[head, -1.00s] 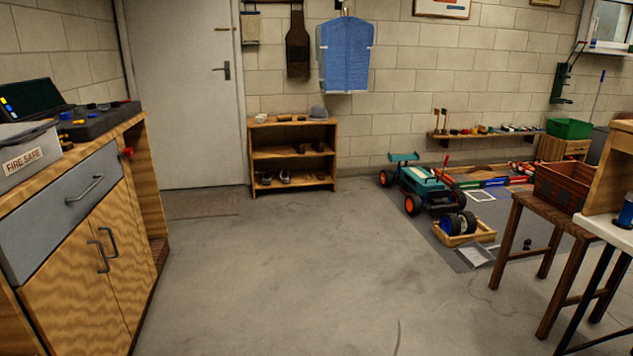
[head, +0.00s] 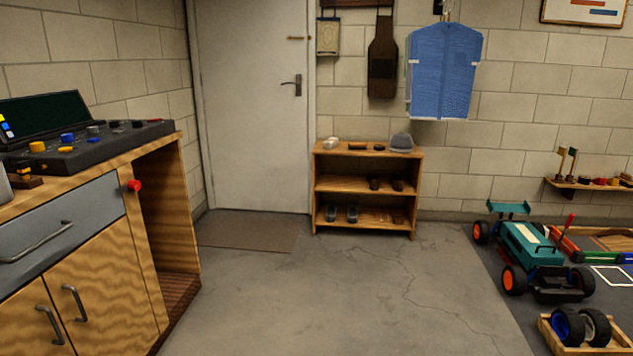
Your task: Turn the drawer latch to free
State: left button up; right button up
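A wooden cabinet (head: 103,292) stands at the left in the head view. Its grey drawer (head: 62,225) looks shut and has a curved metal handle (head: 38,243). A red knob (head: 134,186) sits on the cabinet's front frame, just right of the drawer; it may be the latch, but its turned position is too small to tell. Neither of my grippers is in view.
A black control console (head: 95,142) lies on the cabinet top. A low wooden shelf (head: 368,147) stands by the wall beyond. A teal toy car (head: 530,245) and a wheel tray (head: 560,346) are at the right. The middle floor (head: 330,300) is clear.

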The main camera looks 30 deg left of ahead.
aim_at(133, 185)
jog(key=i+l+u, duration=0.1)
jog(key=i+u, duration=0.25)
jog(key=i+l+u, duration=0.2)
jog(key=i+u, duration=0.15)
jog(key=i, duration=0.15)
jog(key=i+l+u, duration=0.7)
jog(key=u, duration=0.15)
jog(key=i+l+u, duration=0.25)
jog(key=l+u, duration=0.25)
